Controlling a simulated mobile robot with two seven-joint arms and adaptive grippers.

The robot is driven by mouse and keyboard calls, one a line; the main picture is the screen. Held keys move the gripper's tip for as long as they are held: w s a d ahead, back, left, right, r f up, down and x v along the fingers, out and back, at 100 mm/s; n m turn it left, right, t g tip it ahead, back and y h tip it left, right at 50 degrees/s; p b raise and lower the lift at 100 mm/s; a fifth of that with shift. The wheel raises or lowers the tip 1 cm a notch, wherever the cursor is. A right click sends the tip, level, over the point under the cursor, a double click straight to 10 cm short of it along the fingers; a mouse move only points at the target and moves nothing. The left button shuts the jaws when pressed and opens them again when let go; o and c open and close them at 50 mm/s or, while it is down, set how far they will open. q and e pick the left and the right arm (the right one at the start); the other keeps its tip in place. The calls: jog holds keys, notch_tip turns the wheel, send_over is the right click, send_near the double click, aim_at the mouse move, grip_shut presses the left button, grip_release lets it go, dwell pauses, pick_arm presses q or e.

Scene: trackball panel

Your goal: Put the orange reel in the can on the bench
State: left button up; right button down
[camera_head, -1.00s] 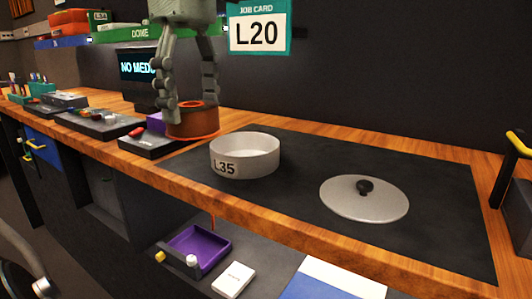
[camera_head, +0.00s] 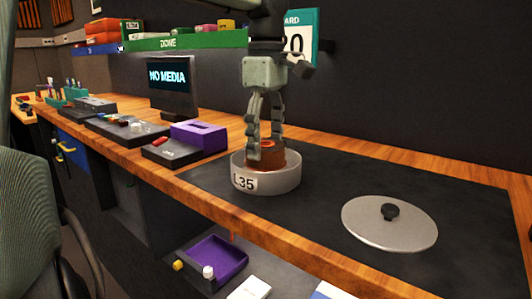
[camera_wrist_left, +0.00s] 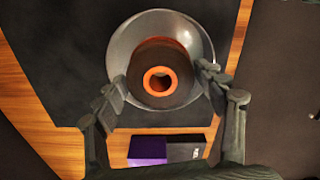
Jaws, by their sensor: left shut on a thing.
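The orange reel (camera_head: 293,158) is held upright between the fingers of my left gripper (camera_head: 266,151). Its lower part is hidden behind the wall of the round grey can (camera_head: 278,184), which bears the label L35 and stands open on the dark mat. In the left wrist view the reel (camera_wrist_left: 160,51) shows its round hole and lies within the can's rim (camera_wrist_left: 126,42). The fingers sit on either side of it. I cannot tell whether the reel touches the can's floor. My right gripper is not in view.
A grey lid with a black knob (camera_head: 390,227) lies on the mat (camera_head: 340,180) to the right. A purple box (camera_head: 198,135) and dark panels stand left of the can. A monitor (camera_head: 173,87) and a green DONE shelf (camera_head: 186,41) are behind. The mat between can and lid is clear.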

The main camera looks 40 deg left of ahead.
aim_at(266, 155)
pick_arm(q)
notch_tip(266, 155, down, 3)
jog(key=shift+r, duration=0.2)
jog(key=shift+f, duration=0.1)
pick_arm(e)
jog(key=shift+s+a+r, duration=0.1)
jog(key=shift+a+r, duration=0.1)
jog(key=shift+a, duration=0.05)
pick_arm(q)
jog(key=shift+f, duration=0.2)
jog(key=o, duration=0.9)
jog(key=shift+o, duration=0.2)
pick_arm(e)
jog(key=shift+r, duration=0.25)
